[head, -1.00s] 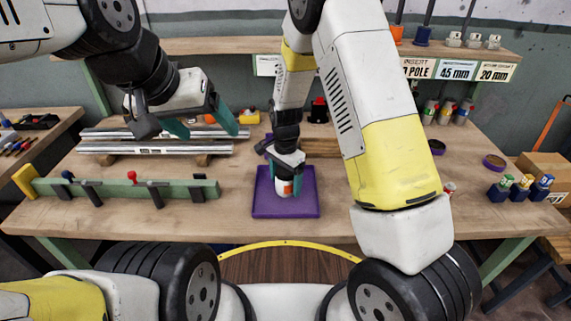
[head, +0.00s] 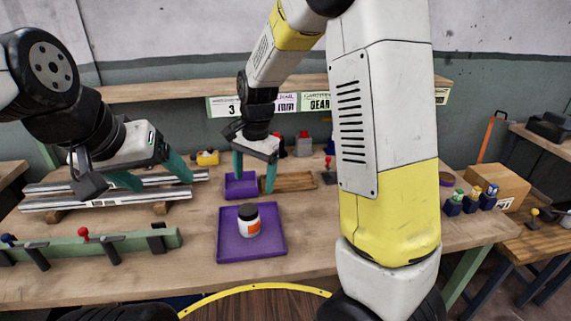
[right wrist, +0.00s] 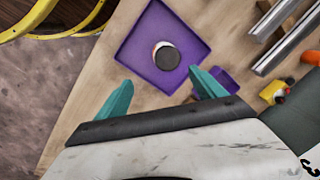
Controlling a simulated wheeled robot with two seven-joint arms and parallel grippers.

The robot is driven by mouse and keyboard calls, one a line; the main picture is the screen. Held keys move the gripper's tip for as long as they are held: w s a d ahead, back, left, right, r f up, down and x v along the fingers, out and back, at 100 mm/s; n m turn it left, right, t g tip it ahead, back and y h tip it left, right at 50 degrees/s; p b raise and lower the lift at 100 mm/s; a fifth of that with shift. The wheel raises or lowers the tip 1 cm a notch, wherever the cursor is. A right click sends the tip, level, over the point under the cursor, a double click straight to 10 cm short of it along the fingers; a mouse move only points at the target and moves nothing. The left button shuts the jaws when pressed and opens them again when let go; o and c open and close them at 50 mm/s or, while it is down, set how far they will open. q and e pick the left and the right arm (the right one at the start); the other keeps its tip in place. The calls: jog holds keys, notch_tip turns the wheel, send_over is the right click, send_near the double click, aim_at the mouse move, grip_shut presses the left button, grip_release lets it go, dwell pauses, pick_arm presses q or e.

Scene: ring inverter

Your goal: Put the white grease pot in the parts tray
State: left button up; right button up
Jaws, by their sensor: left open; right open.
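The white grease pot (head: 249,219), with a black lid and an orange label, stands upright in the purple parts tray (head: 228,248) on the bench. In the right wrist view the pot (right wrist: 167,57) shows from above, inside the tray (right wrist: 133,48). My right gripper (head: 254,184) is open and empty, raised behind and above the tray, apart from the pot. Its teal fingers (right wrist: 160,90) show spread in the right wrist view. My left gripper (head: 158,178) is open and empty over the left side of the bench, near the metal rails.
A small purple bin (head: 240,186) and a wooden block (head: 290,181) lie behind the tray. Metal rails (head: 110,188) and a green rack with red and blue knobs (head: 95,246) are at left. Colored bottles (head: 472,200) and a cardboard box (head: 497,184) are at right.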

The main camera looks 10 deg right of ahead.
jog(key=s+d+r+n+t, duration=0.2)
jog(key=s+d+r+n, duration=0.2)
jog(key=s, duration=0.5)
jog(key=s+d+r+n+t+y, duration=0.1)
jog(key=s+d+r+n+t, duration=0.2)
jog(key=s+d+r, duration=0.4)
notch_tip(320, 180, up, 4)
jog(key=s+n, duration=0.1)
jog(key=s, duration=0.1)
jog(key=shift+s+d+t, duration=0.3)
jog(key=shift+s+d, duration=0.05)
jog(key=shift+s, duration=0.05)
